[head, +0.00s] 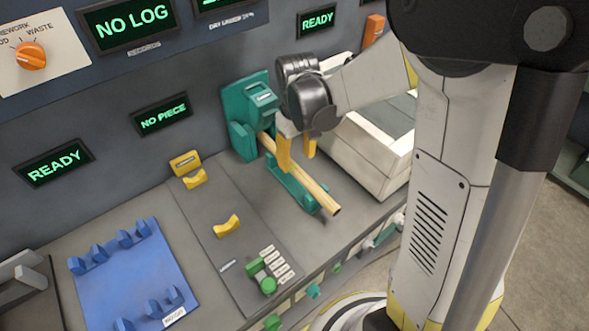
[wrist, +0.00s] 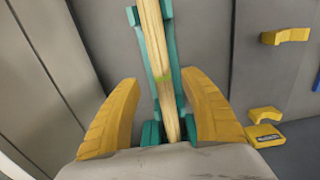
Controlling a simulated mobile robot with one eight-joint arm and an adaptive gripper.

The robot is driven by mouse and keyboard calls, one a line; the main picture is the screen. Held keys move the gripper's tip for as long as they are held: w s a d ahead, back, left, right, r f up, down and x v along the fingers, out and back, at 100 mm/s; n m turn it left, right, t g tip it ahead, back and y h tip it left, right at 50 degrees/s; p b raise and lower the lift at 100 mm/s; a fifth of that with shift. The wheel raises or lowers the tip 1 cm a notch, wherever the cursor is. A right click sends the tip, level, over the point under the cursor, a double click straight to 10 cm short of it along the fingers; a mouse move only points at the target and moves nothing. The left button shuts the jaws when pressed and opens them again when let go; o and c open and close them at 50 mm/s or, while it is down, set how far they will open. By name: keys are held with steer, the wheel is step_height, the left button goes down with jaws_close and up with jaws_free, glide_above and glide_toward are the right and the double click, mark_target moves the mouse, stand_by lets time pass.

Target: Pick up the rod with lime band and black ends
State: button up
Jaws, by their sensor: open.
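A pale wooden rod (head: 318,190) lies in the green cradle fixture (head: 243,130), sloping down to the right in the head view. My gripper (head: 297,158) is open, with one yellow finger on each side of the rod. In the wrist view the gripper (wrist: 160,82) shows clear gaps between both fingers and the rod. The far end of the rod is hidden by the fixture and gripper.
A white bin (head: 365,155) stands right of the fixture. A blue rack (head: 135,270) is farther left. The display wall (head: 110,80) rises behind.

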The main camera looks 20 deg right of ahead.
mark_target(296, 167)
steer(key=f+b, duration=0.1)
steer(key=f, duration=0.1)
steer(key=f+b, duration=0.1)
steer(key=f, duration=0.1)
steer(key=shift+a+f, duration=0.2)
steer(key=shift+f, duration=0.2)
steer(key=shift+r, duration=0.1)
jaws_close()
steer(key=shift+r, duration=0.1)
